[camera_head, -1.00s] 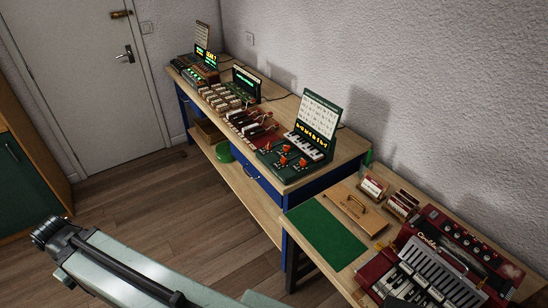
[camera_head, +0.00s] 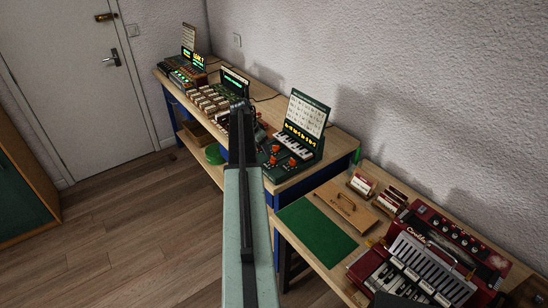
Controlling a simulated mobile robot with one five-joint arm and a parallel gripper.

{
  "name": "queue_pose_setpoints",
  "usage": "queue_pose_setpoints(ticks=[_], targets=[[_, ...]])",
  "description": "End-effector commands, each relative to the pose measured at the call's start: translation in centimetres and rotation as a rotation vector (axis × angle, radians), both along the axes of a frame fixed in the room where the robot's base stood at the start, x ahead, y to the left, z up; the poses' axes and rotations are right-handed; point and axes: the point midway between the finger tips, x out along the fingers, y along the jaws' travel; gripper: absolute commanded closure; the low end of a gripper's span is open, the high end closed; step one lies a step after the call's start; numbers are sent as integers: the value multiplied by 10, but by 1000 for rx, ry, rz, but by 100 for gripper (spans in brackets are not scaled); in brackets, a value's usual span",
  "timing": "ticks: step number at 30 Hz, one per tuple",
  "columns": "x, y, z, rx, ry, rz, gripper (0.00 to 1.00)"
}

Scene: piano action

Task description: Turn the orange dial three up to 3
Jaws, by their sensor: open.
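Several small orange dials (camera_head: 292,162) sit on the front of a dark green console on the wooden workbench. The console has a small white keyboard (camera_head: 293,146), a lit yellow display (camera_head: 301,134) and an upright printed sheet (camera_head: 307,114). The dials' numbers and settings are too small to read, so I cannot tell which one is dial three. My arm rises from the bottom middle, and its upper end overlaps the bench just left of the console in the picture.
Other electronic units (camera_head: 187,65) stand farther along the bench. A white door (camera_head: 70,90) is at back left. The floor at left is clear.

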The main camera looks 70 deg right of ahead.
Motion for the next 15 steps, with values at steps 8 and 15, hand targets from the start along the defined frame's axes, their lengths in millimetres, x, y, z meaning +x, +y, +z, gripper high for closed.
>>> queue_pose_setpoints(ticks=[8, 15], targets=[[-20, -15, -3, -13, -3, -49, 48], [-25, -24, -36, -11, -3, -49, 48]])
